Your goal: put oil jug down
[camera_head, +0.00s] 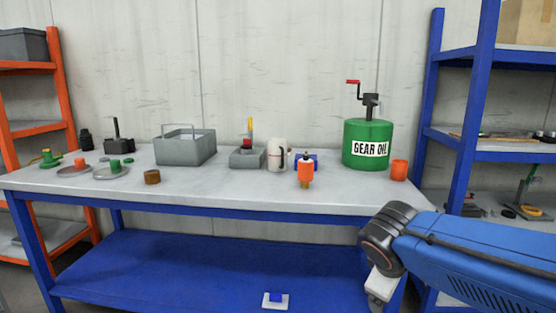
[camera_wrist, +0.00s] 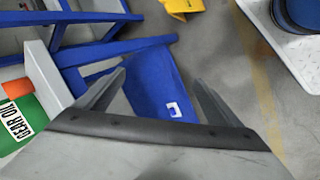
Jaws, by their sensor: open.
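The oil jug is most likely the off-white jug (camera_head: 277,155) standing upright on the workbench (camera_head: 225,195), right of centre, with a dark handle on its right. I do not see it in the wrist view. My gripper (camera_wrist: 158,88) is open, with nothing between its two fingers. It points down past the bench's front edge, over the blue lower shelf (camera_wrist: 150,82). In the head view my arm comes in from the right, in front of the bench's right end, apart from the jug; the fingertips are not visible there.
Near the jug stand a grey caddy (camera_head: 247,157), an orange-and-white bottle (camera_head: 305,172), a green gear oil drum (camera_head: 367,142) with a crank and an orange cup (camera_head: 399,169). A grey bin (camera_head: 185,148) stands left. The bench's front middle is mostly clear.

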